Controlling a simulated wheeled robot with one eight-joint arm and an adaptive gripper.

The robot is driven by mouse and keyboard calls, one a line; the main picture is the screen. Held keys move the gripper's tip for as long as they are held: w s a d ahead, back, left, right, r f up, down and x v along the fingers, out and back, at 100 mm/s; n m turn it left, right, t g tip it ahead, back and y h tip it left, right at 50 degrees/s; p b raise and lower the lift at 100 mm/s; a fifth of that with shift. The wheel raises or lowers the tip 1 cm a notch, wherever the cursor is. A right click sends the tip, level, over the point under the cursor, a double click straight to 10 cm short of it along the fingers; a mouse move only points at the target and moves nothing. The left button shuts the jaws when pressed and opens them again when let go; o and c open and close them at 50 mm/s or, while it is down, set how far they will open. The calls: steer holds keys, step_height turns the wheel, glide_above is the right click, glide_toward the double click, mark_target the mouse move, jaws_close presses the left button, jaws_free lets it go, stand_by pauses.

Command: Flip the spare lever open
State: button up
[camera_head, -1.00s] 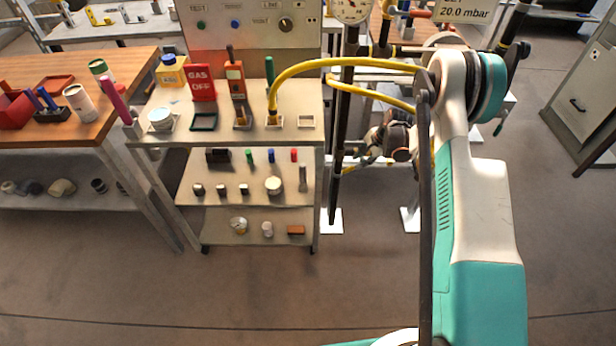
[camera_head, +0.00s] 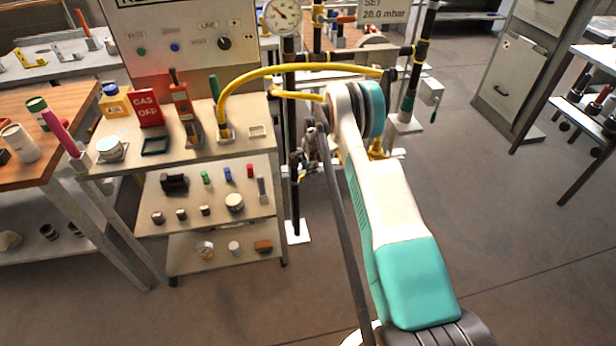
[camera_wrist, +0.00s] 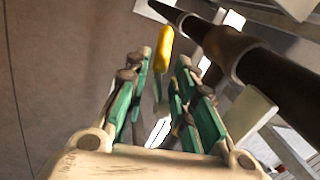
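A yellow lever (camera_wrist: 163,50) shows in the wrist view, just beyond and between the fingertips of my gripper (camera_wrist: 160,70); I cannot tell whether it is the spare one. The green-sided fingers stand apart, with a gap between them, and contact with the lever cannot be made out. A dark pipe (camera_wrist: 275,78) with a brown collar runs to the right of the lever. A yellow part (camera_head: 376,148) shows low on the rig, beside my arm.
A yellow hose (camera_head: 250,73) arches from the shelf cart (camera_head: 175,150) to the rig. A pressure gauge (camera_head: 282,16) tops an upright pipe. A grey cabinet (camera_head: 522,60) and a dark-legged table (camera_head: 575,110) stand at the right. The floor between is clear.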

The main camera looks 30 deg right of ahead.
steer(key=shift+b+x, duration=0.5)
steer(key=shift+x, duration=1.45)
steer(key=shift+c, duration=0.6)
jaws_close()
